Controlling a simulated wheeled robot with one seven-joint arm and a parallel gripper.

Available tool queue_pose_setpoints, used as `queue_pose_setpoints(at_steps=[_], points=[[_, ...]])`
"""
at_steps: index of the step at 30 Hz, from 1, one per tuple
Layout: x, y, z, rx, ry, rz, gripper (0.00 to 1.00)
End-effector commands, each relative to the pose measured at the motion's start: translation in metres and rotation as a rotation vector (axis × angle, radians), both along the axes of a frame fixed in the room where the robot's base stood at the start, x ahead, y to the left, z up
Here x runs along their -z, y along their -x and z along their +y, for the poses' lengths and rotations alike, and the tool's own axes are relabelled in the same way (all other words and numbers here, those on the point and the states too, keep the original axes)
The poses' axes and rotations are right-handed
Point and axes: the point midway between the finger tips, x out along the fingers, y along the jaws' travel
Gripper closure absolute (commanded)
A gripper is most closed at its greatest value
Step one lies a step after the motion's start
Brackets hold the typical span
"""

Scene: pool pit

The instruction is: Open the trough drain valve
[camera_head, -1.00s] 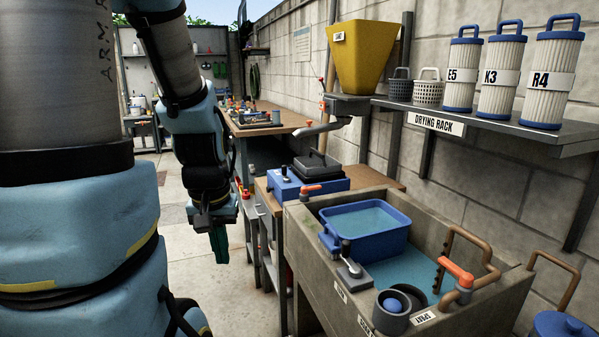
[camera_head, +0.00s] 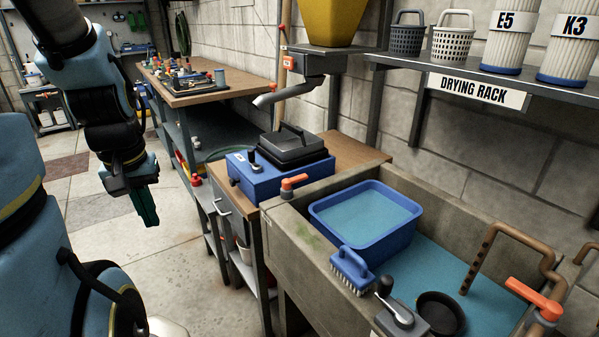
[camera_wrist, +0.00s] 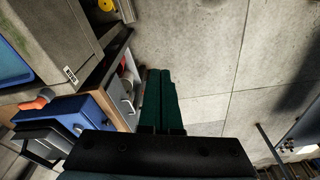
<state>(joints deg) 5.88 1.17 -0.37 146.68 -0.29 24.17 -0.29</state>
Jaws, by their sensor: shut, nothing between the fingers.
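The stone trough (camera_head: 290,228) stands at the lower right, with blue water and a blue tub (camera_head: 375,240) inside. A small orange handle (camera_head: 294,183) sits at its far left corner. A larger orange handle (camera_head: 535,300) is on a copper pipe at the right. A grey lever (camera_head: 385,287) stands on the front rim. I cannot tell which is the drain valve. My gripper (camera_head: 146,207) is shut and empty, hanging left of the trough, apart from it. In the wrist view, its green fingers (camera_wrist: 160,102) point over the floor; an orange handle (camera_wrist: 42,98) shows at left.
A blue box (camera_head: 280,172) with a dark lid stands beyond the trough. A blue brush (camera_head: 351,270) lies on the rim, near a dark round cup (camera_head: 440,313). A shelf labelled DRYING RACK (camera_head: 480,90) hangs above. Open floor (camera_head: 185,262) lies left of the trough.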

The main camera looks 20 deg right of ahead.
Motion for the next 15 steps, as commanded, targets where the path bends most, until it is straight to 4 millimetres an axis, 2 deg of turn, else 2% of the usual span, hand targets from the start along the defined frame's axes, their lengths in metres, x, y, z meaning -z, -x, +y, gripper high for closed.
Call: queue_pose_setpoints(at_steps=[6,9,11,14,15], points=[[0.0,0.0,0.0,0.003,0.0,0.0,1.0],[-0.001,-0.006,-0.008,0.083,-0.015,0.001,1.0],[-0.003,-0.015,-0.021,0.208,-0.037,0.003,1.0],[-0.006,-0.035,-0.059,0.556,-0.102,0.007,1.0],[-0.008,-0.043,-0.08,0.737,-0.139,0.007,1.0]])
